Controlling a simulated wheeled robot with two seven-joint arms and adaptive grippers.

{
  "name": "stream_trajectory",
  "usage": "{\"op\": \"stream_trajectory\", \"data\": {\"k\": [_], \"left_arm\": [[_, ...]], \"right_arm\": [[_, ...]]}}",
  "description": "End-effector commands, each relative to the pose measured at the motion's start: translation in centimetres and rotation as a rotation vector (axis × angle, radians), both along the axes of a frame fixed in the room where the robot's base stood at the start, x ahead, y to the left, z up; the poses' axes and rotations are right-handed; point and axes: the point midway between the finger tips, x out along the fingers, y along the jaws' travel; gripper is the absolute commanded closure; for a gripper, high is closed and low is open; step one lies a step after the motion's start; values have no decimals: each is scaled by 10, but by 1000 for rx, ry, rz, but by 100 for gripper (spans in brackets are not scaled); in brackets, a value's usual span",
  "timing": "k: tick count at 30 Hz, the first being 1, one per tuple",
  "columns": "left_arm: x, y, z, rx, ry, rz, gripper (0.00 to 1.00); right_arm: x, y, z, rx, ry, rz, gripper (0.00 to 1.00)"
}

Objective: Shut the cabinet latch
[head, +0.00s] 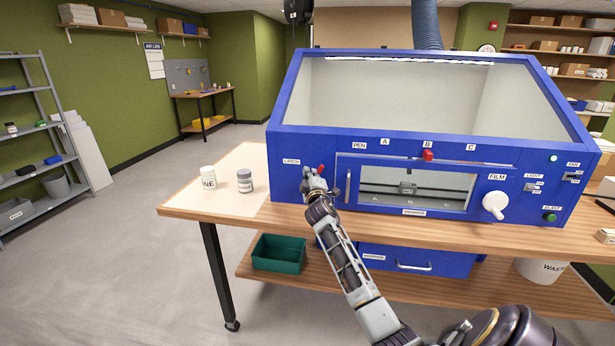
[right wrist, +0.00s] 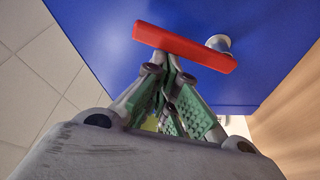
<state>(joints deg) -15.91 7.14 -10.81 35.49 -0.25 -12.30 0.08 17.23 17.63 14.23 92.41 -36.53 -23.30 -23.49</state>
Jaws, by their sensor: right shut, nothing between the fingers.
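The blue cabinet (head: 290,205) stands on the wooden bench. Its latch has a red handle (head: 321,168) below the LATCH label (head: 291,162) on the left of the front face. In the right wrist view the red latch handle (right wrist: 183,46) lies tilted across the blue panel, beside a round metal pivot or knob (right wrist: 218,43). My right gripper (head: 311,177) is at the latch, shut with nothing between its fingers. In the right wrist view its fingertips (right wrist: 172,62) are close to the red handle's lower edge; I cannot tell whether they touch. My left gripper is not in view.
A white jar (head: 208,178) and a grey jar (head: 245,181) stand on the bench left of the cabinet. A window door with a handle (head: 348,186), a white FILM knob (head: 494,204) and a red slider (head: 428,155) are right of the latch. A green bin (head: 278,254) sits below.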

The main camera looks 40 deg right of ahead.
Motion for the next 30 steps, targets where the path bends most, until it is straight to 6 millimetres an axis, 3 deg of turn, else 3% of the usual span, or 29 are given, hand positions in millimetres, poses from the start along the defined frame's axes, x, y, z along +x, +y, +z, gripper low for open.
{"op": "stream_trajectory", "data": {"k": [15, 30], "left_arm": [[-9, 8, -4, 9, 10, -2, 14], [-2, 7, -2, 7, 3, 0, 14]], "right_arm": [[-13, -13, -5, 4, -2, -2, 100], [-33, -30, -22, 5, -3, -1, 100]]}}
